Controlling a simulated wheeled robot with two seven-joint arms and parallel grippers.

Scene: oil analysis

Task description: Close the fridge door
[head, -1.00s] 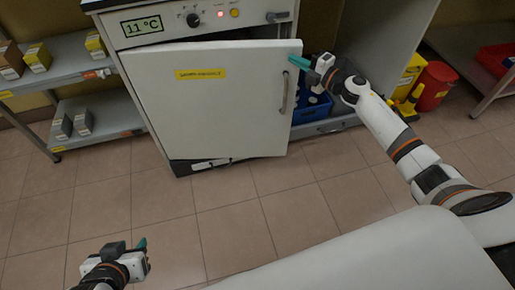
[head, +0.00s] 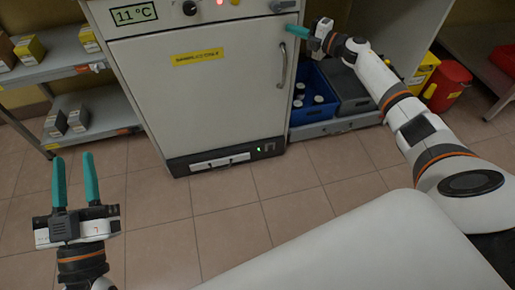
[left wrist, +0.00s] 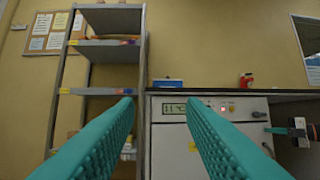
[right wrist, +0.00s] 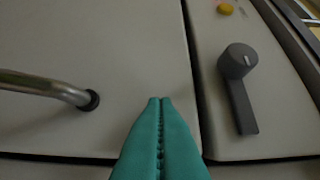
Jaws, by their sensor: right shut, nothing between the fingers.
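The white fridge door (head: 205,95) with a yellow label stands flush with the fridge body in the head view, under the panel reading 11 °C (head: 135,14). Its metal handle (head: 283,66) is on the right side. My right gripper (head: 290,29) is shut and empty, with its tips at the door's upper right corner. In the right wrist view the shut fingertips (right wrist: 160,102) are over the door near the handle's end (right wrist: 88,100); I cannot tell whether they touch. My left gripper (head: 75,160) is open and empty, low at the left, away from the fridge.
A blue crate (head: 312,98) with white-capped bottles and a grey crate (head: 347,88) stand right of the fridge. A red bin (head: 446,84) is further right. A shelf with boxes (head: 88,92) stands at left. The tiled floor in front is clear.

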